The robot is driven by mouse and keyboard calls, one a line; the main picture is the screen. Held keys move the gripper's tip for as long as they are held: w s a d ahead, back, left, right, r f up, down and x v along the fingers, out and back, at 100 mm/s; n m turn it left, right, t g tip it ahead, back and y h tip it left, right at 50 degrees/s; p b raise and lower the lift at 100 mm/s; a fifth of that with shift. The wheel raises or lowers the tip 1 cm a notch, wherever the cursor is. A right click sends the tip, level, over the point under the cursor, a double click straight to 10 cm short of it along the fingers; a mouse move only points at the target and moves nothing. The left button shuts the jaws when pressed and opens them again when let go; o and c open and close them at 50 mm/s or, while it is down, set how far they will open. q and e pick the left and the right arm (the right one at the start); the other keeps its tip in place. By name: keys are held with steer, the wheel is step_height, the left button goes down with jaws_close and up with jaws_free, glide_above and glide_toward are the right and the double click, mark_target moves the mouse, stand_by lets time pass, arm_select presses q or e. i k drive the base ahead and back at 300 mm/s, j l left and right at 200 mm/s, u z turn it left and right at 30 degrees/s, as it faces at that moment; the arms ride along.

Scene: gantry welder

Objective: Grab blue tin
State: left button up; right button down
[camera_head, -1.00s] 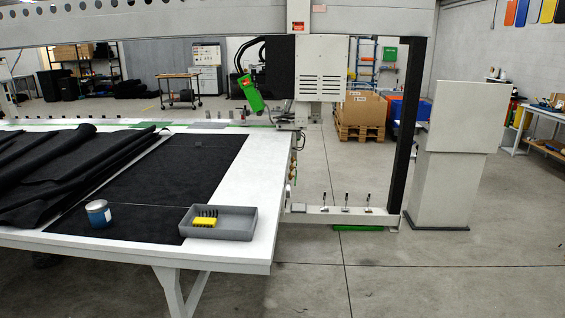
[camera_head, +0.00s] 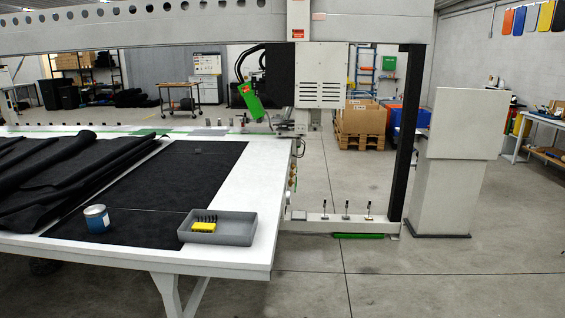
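The blue tin (camera_head: 97,218) stands upright near the front of the white table, on the edge of the black sheet. It is a short cylinder with a pale top and a blue band. Nothing touches it from above. Neither of my grippers shows in the head view, so I cannot see whether they are open or shut.
A grey tray (camera_head: 236,229) with a yellow item (camera_head: 204,227) sits right of the tin. Folded black fabric (camera_head: 50,170) covers the left of the white table (camera_head: 257,180). The gantry welder (camera_head: 320,75) spans behind. Floor at the front right is clear.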

mark_target(97, 217)
steer(key=i+j, duration=0.3)
steer(key=j, duration=0.15)
steer(key=i+j, duration=0.3)
steer(key=j, duration=0.15)
steer(key=i+j, duration=0.3)
steer(key=j, duration=0.15)
steer(key=i+j, duration=0.6)
steer(key=j, duration=0.25)
